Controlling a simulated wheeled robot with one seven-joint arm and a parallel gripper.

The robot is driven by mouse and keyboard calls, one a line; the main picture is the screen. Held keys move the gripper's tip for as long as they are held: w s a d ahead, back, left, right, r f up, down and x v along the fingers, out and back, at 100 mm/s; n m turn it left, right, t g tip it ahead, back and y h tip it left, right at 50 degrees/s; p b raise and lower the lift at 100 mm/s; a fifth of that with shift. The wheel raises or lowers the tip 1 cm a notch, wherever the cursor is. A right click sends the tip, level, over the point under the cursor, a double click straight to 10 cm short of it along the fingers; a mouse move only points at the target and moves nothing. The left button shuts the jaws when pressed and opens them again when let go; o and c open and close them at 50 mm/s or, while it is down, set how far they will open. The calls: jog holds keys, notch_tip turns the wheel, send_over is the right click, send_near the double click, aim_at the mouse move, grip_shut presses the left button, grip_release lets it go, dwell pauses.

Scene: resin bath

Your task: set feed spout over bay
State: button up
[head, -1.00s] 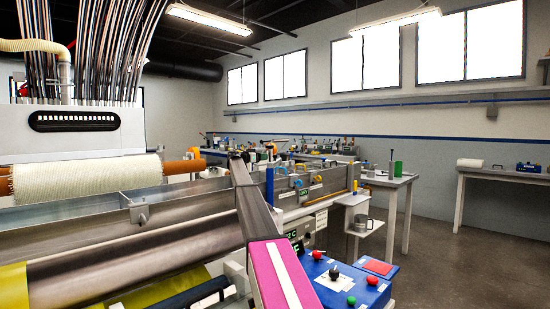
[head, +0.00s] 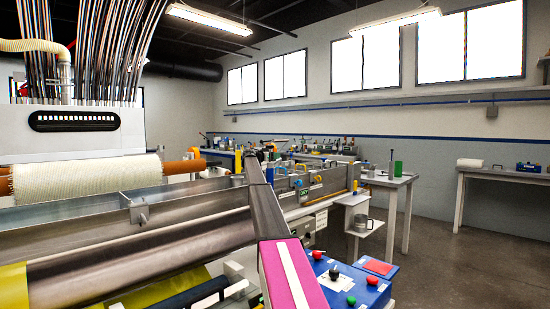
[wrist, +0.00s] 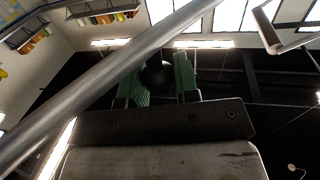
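In the wrist view my gripper (wrist: 161,80) has its two green fingers on either side of a dark round knob (wrist: 158,73), with no clear gap showing. A grey metal tube (wrist: 95,85) crosses that view diagonally, close to the camera; I cannot tell whether it is part of the feed spout. In the head view my arm, grey with a pink section, reaches away over the machine, and my gripper cannot be made out there. The long steel bath (head: 70,215) lies on the left, with a divider and clamp (head: 138,212) on its wall. Which part is the bay is unclear.
A white fibre roll (head: 85,178) and a steel roller (head: 140,255) lie along the bath. A blue control box (head: 350,287) with red and green knobs stands at the lower right. Floor at right is clear.

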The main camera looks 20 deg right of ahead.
grip_shut()
jog(key=shift+s+d+m+g, duration=0.25)
jog(key=shift+d+m+g, duration=0.25)
jog(key=shift+g, duration=0.3)
jog(key=shift+s+d+m+g, duration=0.25)
jog(key=shift+s+m+g, duration=0.05)
jog(key=shift+s+g, duration=0.1)
jog(key=o, duration=0.8)
grip_release()
jog(key=a, duration=1)
jog(key=shift+s+a, duration=0.25)
jog(key=shift+a, duration=0.15)
